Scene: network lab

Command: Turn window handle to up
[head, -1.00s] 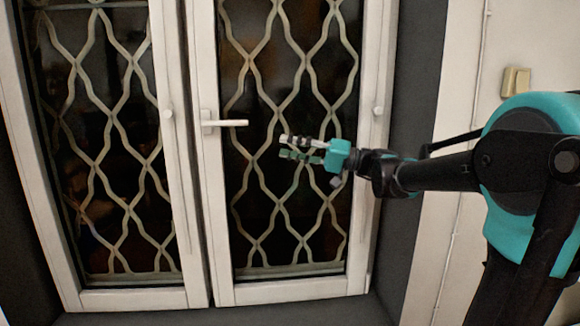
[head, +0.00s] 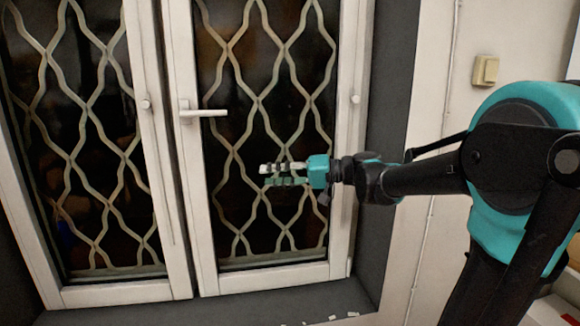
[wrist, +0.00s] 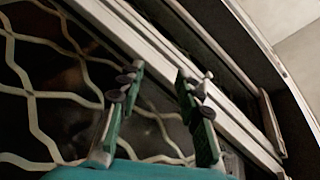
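The white window handle (head: 203,112) is on the right window sash in the head view. Its lever lies level, pointing right from its plate. My gripper (head: 262,174) is below and to the right of the lever, apart from it, with its fingers pointing left in front of the dark glass. In the wrist view my gripper (wrist: 159,75) shows two green fingers with dark pads, spread apart with nothing between them.
A cream diamond grille (head: 240,150) covers the glass. A white knob (head: 355,99) sits on the right frame. A light switch (head: 486,70) is on the right wall. Small white scraps (head: 352,314) lie at the bottom. The space between gripper and handle looks clear.

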